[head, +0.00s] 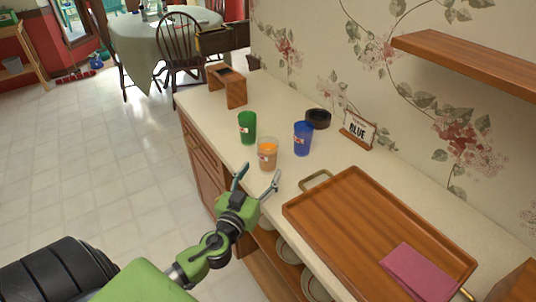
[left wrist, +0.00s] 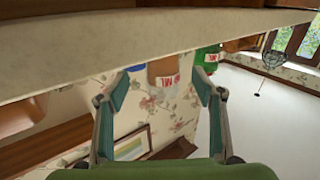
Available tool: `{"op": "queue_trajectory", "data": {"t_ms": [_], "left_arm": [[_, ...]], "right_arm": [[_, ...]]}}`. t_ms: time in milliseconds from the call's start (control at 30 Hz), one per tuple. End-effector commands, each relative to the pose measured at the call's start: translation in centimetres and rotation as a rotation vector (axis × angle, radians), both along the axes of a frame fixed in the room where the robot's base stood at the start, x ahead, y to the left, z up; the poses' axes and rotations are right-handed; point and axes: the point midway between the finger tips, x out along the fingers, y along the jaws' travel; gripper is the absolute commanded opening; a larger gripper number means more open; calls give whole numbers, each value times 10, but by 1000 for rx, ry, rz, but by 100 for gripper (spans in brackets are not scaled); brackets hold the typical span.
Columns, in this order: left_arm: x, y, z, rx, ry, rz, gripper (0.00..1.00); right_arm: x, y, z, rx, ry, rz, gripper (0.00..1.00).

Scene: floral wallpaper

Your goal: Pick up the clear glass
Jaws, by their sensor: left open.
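The clear glass (head: 267,154) stands upright near the counter's front edge, with something orange inside and a small label on its side. A green cup (head: 246,127) stands behind it to the left, and a blue cup (head: 303,138) to the right. My left gripper (head: 258,176) is open and empty, just in front of the clear glass, its fingers spread towards it. In the left wrist view, which looks upside down, the clear glass (left wrist: 163,72) shows between the open fingers (left wrist: 162,84), with the blue and green cups at either side. My right gripper is not in view.
A wooden tray (head: 350,215) with a pink cloth (head: 418,272) lies to the right on the counter. A wall shelf (head: 470,60) juts out at upper right.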

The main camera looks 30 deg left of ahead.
Motion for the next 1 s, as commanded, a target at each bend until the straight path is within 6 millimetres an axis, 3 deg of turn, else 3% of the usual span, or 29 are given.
{"op": "queue_trajectory", "data": {"t_ms": [233, 533, 867, 1000], "left_arm": [[15, 5, 2, 2, 0, 1, 61], [51, 15, -1, 2, 0, 1, 61], [57, 16, -4, 0, 1, 0, 61], [57, 16, -4, 0, 1, 1, 27]], "right_arm": [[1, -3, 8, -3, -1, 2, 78], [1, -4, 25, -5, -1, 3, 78], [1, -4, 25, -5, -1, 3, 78], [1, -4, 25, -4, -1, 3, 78]]}}
